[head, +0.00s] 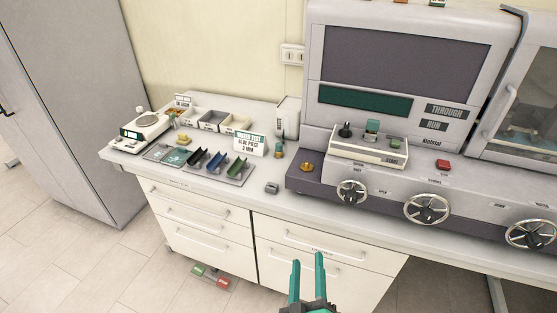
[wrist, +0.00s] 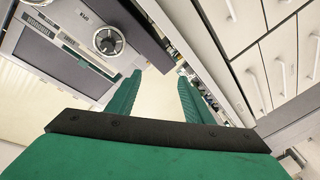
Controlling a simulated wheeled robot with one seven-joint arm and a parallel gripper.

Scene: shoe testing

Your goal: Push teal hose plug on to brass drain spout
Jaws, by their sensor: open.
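My gripper (head: 307,261) is open and empty, its two teal fingers pointing up in front of the drawers at the bottom of the head view. In the wrist view its fingers (wrist: 157,88) are spread with nothing between them. A small brass fitting (head: 306,167) sits on the dark left end of the machine base. Another small brass-coloured piece (head: 278,152) is below the pale box on the counter. I cannot tell which is the drain spout. A teal-green block (head: 372,126) stands on the white tray on the machine; I cannot tell if it is the hose plug.
The large grey machine (head: 410,60) with handwheels (head: 426,208) fills the right. On the counter are a scale (head: 140,130), open bins (head: 212,121), coloured holders (head: 215,162), a sign (head: 251,144) and a small grey block (head: 272,188).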

